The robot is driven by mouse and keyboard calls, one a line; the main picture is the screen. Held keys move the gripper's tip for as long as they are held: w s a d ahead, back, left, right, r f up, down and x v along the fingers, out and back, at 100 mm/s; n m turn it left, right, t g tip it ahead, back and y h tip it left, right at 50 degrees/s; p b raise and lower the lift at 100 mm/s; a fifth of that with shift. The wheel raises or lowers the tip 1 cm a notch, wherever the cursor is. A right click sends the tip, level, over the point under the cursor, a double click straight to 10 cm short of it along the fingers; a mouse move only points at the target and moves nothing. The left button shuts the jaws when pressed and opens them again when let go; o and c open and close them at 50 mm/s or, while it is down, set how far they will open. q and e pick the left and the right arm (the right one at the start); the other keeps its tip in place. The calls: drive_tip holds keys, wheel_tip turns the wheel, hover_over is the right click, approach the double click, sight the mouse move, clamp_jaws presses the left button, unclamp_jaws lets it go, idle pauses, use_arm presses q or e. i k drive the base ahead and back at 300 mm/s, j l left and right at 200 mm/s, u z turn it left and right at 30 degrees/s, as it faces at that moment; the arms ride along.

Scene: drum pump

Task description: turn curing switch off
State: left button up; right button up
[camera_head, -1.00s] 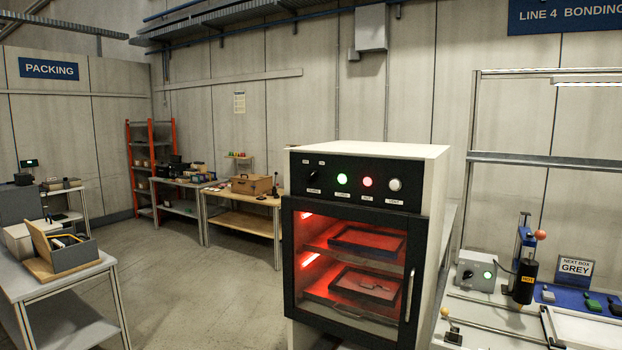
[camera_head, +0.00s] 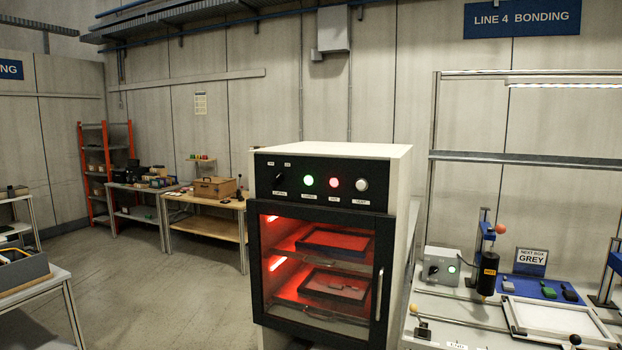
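The curing oven (camera_head: 328,245) stands in the middle of the view, with its glass door shut and a red glow inside. Its black panel carries a dark rotary switch (camera_head: 279,180) at the left, with a small label below that seems to read curing. To its right are a lit green lamp (camera_head: 308,181), a lit red or pink lamp (camera_head: 333,184) and a white round button (camera_head: 361,185). The exact pointing of the switch is too small to tell. Neither of my grippers shows in the view.
Right of the oven is a bonding bench (camera_head: 462,327) with a grey switch box (camera_head: 441,266), a press and a sign reading grey. Shelves (camera_head: 105,165) and a wooden table (camera_head: 207,228) stand at the back left. The floor (camera_head: 150,290) left of the oven is clear.

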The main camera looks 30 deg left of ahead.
sight(279, 178)
drive_tip(key=i+j+z, duration=0.1)
drive_tip(key=j+z, duration=0.15)
drive_tip(key=j, duration=0.25)
drive_tip(key=j+z, duration=0.3)
drive_tip(key=j, duration=0.2)
drive_tip(key=j+z, duration=0.2)
drive_tip(key=j, duration=0.9)
drive_tip(key=j+z, duration=0.1)
drive_tip(key=j, duration=2.1)
drive_tip(key=k, duration=0.05)
